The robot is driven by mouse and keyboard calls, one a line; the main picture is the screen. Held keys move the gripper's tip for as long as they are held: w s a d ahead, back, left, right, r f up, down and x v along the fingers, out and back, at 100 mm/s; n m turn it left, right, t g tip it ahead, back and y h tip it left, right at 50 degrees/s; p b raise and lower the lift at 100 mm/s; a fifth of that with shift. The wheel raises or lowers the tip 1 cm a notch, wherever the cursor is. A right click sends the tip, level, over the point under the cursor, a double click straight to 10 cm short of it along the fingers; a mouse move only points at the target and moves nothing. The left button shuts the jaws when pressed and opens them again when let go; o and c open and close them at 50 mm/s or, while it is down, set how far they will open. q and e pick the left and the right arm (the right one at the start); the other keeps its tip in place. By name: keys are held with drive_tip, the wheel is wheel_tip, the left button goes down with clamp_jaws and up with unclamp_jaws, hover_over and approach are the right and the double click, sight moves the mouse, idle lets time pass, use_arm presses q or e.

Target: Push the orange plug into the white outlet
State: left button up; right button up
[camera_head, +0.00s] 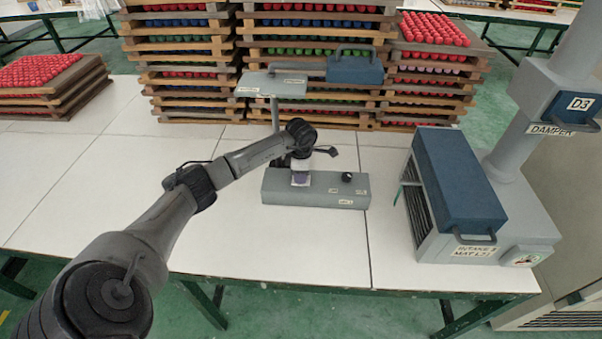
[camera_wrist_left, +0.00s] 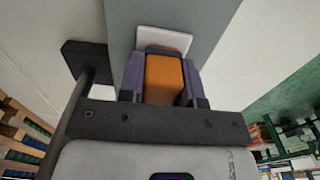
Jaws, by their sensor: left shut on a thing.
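My left gripper (camera_head: 299,181) reaches over the grey box on the table, fingers pointing down at it. In the left wrist view the left gripper (camera_wrist_left: 163,80) has its purple-grey fingers on both sides of the orange plug (camera_wrist_left: 163,75) and is shut on it. The white outlet (camera_wrist_left: 165,37) shows as a pale plate on the grey surface just past the plug's far end. The plug lines up roughly with the outlet and overlaps its near edge in this view. I cannot tell whether they touch. In the head view my gripper hides the plug and outlet. My right gripper is not in view.
The grey box (camera_head: 331,198) carries a black knob (camera_head: 347,177) at its right. Behind it stands a grey-topped post (camera_head: 271,84). Stacked trays (camera_head: 195,117) line the back. A blue-lidded intake unit (camera_head: 457,180) stands at right. The white table (camera_head: 75,190) is clear at left.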

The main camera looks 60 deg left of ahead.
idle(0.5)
use_arm(q)
drive_tip(key=o, duration=1.4)
drive_tip(key=shift+o, duration=0.2)
drive_tip(key=shift+r+p, duration=2.25)
drive_tip(key=shift+r, duration=0.7)
wheel_tip(320, 180, up, 14)
drive_tip(key=p, duration=0.1)
drive_tip(key=shift+f, duration=0.1)
